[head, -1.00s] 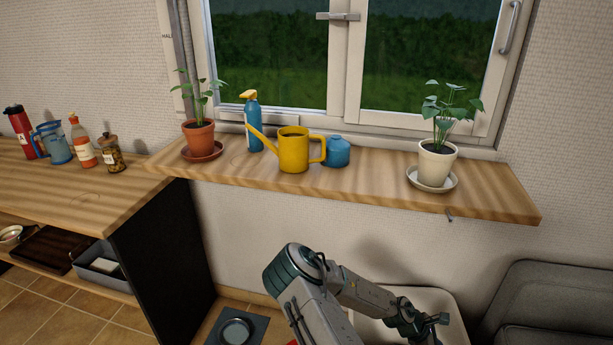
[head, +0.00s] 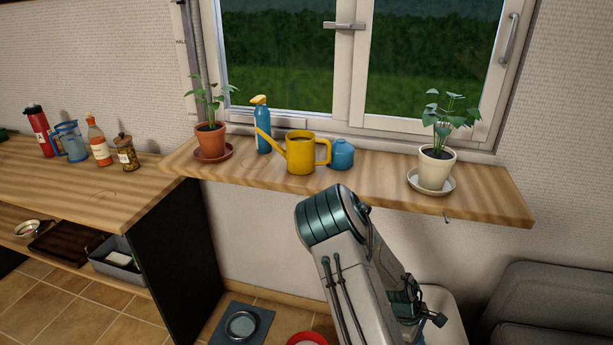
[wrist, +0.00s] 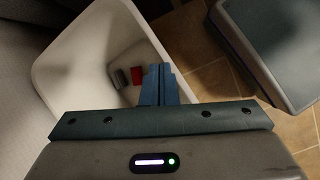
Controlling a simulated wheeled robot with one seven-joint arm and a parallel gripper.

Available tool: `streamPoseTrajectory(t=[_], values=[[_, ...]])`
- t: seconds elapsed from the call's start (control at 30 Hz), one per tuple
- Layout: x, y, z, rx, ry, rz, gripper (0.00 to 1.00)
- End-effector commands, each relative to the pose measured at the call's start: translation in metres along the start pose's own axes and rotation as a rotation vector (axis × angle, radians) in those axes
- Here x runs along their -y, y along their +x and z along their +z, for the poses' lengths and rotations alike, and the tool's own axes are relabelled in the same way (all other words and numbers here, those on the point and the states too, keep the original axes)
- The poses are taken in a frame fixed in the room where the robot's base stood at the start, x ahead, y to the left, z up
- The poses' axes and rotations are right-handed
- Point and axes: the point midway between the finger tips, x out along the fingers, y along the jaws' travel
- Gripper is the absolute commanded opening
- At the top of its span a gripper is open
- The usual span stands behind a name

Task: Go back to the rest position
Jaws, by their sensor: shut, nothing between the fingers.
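My gripper (wrist: 158,84) shows in the wrist view with its two fingers together and nothing between them. It points down over a white bin (wrist: 85,50). In the head view my gripper (head: 436,319) is at the lower right, below the window sill, and the bin is mostly hidden behind my arm. My arm is folded, with its elbow raised just in front of the sill's front edge.
The wooden sill (head: 290,182) holds a yellow watering can (head: 300,156), a blue spray bottle (head: 263,130), a blue pot (head: 341,155) and two potted plants. A counter (head: 80,185) stands left. A grey seat (head: 550,300) is at right. Red and grey items lie in the bin.

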Motion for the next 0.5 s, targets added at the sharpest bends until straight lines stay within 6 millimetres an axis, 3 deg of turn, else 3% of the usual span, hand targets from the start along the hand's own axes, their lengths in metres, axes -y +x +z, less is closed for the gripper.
streamPoseTrajectory(t=[0.03,0.3,0.5], values=[[0.004,-0.025,0.001,-0.045,0.046,-0.022,0.0],[0.028,-0.123,-0.001,-0.222,0.263,-0.132,0.0],[0.045,-0.199,0.011,-0.327,0.397,-0.198,0.0]])
